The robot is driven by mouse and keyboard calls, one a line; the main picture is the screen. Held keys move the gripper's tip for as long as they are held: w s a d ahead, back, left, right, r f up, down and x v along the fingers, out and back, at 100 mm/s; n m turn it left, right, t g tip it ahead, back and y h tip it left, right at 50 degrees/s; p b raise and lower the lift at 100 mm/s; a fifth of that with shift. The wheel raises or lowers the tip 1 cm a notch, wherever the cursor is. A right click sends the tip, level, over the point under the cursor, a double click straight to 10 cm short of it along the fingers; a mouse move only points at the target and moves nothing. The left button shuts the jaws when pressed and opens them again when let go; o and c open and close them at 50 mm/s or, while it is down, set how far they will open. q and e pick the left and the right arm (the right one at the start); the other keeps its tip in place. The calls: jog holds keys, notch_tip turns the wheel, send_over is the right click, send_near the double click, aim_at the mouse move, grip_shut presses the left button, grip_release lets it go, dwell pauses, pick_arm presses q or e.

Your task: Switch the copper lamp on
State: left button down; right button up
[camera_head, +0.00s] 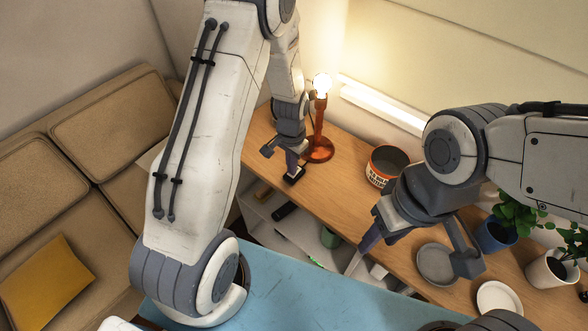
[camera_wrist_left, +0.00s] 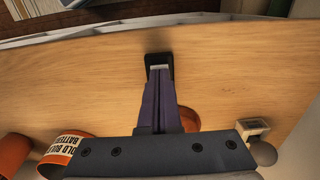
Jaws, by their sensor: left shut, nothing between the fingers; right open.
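The copper lamp (camera_head: 319,130) stands upright on the wooden counter, and its bare bulb (camera_head: 322,83) glows. A small black switch box (camera_head: 296,178) lies on the counter in front of the lamp base. It also shows in the left wrist view (camera_wrist_left: 158,62), partly covered by my fingertips. My left gripper (camera_head: 291,168) is shut and empty, pointing down with its tips at the black box; the left wrist view shows the closed fingers (camera_wrist_left: 160,78) over it. Whether they press it I cannot tell. My right gripper (camera_head: 418,258) is open and empty above the counter's front part.
An orange-and-white labelled tin (camera_head: 384,167) stands right of the lamp. A grey plate (camera_head: 437,264), a white plate (camera_head: 498,298) and potted plants (camera_head: 497,236) are further right. Shelves with small items (camera_head: 285,211) lie below the counter. A blue surface (camera_head: 300,290) is in front; a sofa (camera_head: 100,130) is at left.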

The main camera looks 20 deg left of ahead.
pick_arm(q)
notch_tip(320, 180, up, 7)
jog(key=p, duration=0.5)
jog(key=shift+f, duration=0.1)
jog(key=shift+d, duration=0.1)
dwell(0.4)
jog(key=s+d+r+m+b, duration=0.2)
jog(key=s+d+r+b, duration=0.1)
jog(key=s+d+r, duration=0.9)
jog(key=s+r, duration=0.1)
jog(key=s, duration=0.4)
jog(key=s+d+r+m+h+b, duration=0.1)
jog(key=s+r, duration=0.2)
jog(key=s, duration=0.3)
jog(key=shift+s+d, duration=0.35)
